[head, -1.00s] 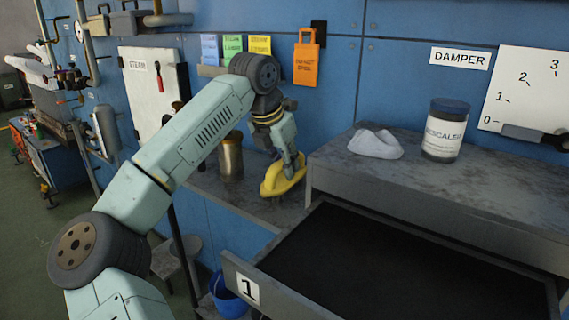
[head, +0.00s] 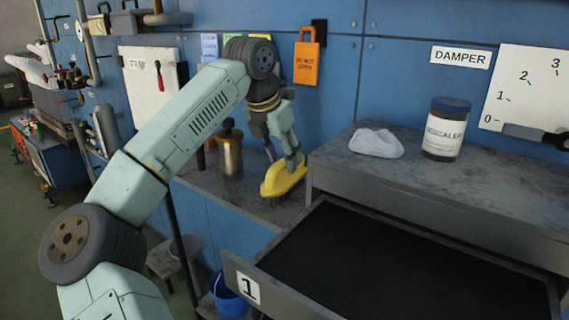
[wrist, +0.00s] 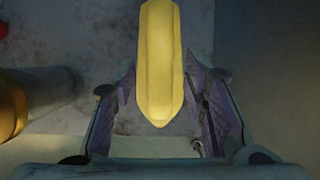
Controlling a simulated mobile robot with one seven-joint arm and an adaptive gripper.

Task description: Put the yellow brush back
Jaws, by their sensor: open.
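The yellow brush (head: 283,180) rests on the grey bench, left of the raised cabinet with the open drawer. In the wrist view its yellow body (wrist: 160,60) lies between my two fingers, with a visible gap on each side. My gripper (head: 284,160) is open, pointing down at the brush from above. The brush's bristle side is hidden underneath.
The open drawer (head: 400,270) marked 1 juts out at the front right. A white cloth (head: 376,143) and a descaler jar (head: 445,130) stand on the cabinet top. Orange tag (head: 307,62) hangs on the wall.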

